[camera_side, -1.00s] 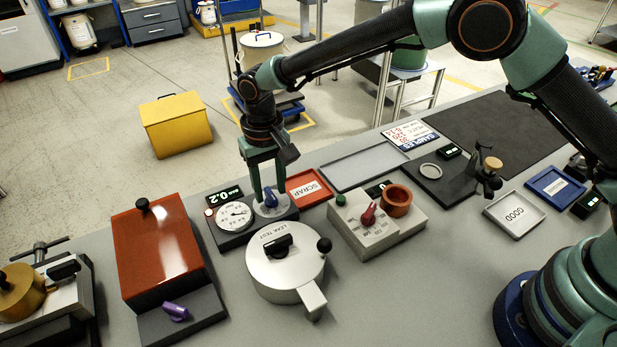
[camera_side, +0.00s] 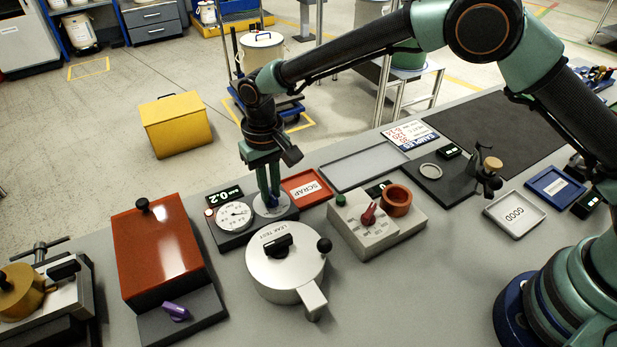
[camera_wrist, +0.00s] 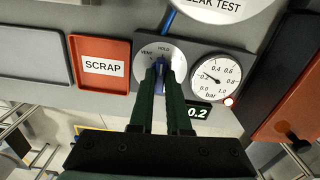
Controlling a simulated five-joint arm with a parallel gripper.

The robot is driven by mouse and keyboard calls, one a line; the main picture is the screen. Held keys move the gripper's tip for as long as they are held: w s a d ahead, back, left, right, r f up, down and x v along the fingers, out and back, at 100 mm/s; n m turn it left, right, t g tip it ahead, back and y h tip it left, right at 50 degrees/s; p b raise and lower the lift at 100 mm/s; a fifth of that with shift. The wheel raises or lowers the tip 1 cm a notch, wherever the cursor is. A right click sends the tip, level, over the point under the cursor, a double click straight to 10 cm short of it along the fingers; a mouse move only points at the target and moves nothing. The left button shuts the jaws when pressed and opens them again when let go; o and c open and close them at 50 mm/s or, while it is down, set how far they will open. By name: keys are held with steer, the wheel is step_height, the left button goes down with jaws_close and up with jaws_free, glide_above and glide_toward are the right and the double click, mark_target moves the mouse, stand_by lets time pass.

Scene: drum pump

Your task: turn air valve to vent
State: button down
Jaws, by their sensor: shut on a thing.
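The air valve is a blue knob on a pale round dial (camera_wrist: 149,52) marked VENT and HOLD; a further label is hidden by my fingers. In the side view the dial (camera_side: 284,207) sits on a dark panel beside a gauge. My gripper (camera_side: 270,199) points down over it. In the wrist view my gripper (camera_wrist: 159,70) is shut on the blue knob (camera_wrist: 160,65), with a finger on each side. The knob's pointer seems to aim near HOLD. The pressure gauge (camera_wrist: 218,79) shows beside it, and the display (camera_wrist: 198,114) reads 0.2.
A red SCRAP tray (camera_side: 306,186) lies right of the panel. The round LEAK TEST pot (camera_side: 287,265) stands in front. A red-brown box (camera_side: 155,250) is at left, and a beige box with a red knob (camera_side: 368,214) is at right.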

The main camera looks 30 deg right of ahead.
steer(key=n, duration=0.4)
steer(key=shift+n, duration=0.4)
steer(key=shift+r+n, duration=0.1)
steer(key=shift+n, duration=1.5)
steer(key=c, duration=0.9)
jaws_free()
step_height(320, 180, up, 12)
